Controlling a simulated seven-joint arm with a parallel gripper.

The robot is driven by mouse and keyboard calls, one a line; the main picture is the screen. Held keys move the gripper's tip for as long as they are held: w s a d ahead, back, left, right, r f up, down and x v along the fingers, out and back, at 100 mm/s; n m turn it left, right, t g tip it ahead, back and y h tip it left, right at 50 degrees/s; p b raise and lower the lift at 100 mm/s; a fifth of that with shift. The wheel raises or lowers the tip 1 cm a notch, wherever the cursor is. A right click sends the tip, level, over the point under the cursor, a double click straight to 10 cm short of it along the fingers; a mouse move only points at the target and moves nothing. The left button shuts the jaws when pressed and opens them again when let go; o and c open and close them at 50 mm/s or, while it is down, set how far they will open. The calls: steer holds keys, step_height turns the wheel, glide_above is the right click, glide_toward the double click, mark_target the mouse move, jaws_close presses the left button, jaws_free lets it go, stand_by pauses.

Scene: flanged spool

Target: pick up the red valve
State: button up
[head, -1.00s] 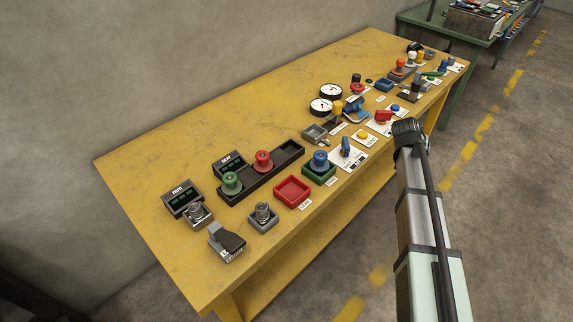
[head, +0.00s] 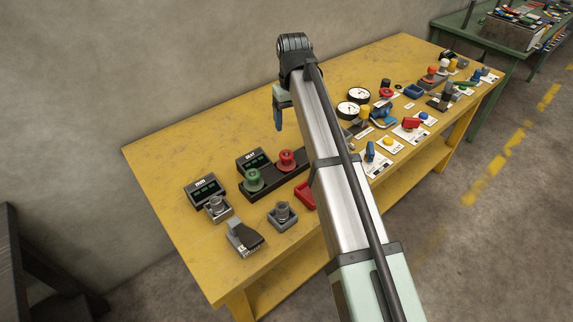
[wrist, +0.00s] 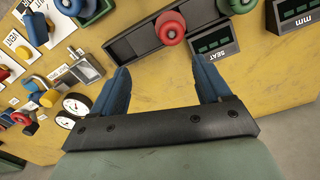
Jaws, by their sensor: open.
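The red valve (head: 287,160), a red flanged spool with a round top, stands upright in a long black tray (head: 268,187), beside a green spool (head: 254,180). In the wrist view the red valve (wrist: 170,27) is beyond my fingertips, near the top edge. My gripper (head: 279,126) hangs over the table, above and behind the tray in the head view. Its two blue fingers (wrist: 162,70) are spread apart with nothing between them.
A black "SEAT" display (wrist: 214,38) stands beside the tray, close to one finger. A red bin (head: 305,196) is partly hidden by my arm. Two round gauges (head: 352,104) and several switches stand further right. The back left of the yellow table (head: 190,140) is clear.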

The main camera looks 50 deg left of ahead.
mark_target(286, 153)
steer(key=f, duration=0.2)
steer(key=s+f, duration=0.1)
steer(key=f, duration=0.5)
steer(key=shift+s+a+f, duration=0.1)
steer(key=shift+s+f, duration=0.25)
steer(key=shift+f, duration=1.1)
steer(key=shift+s+f, duration=0.15)
steer(key=shift+f, duration=1.15)
jaws_close()
steer(key=shift+r, duration=0.15)
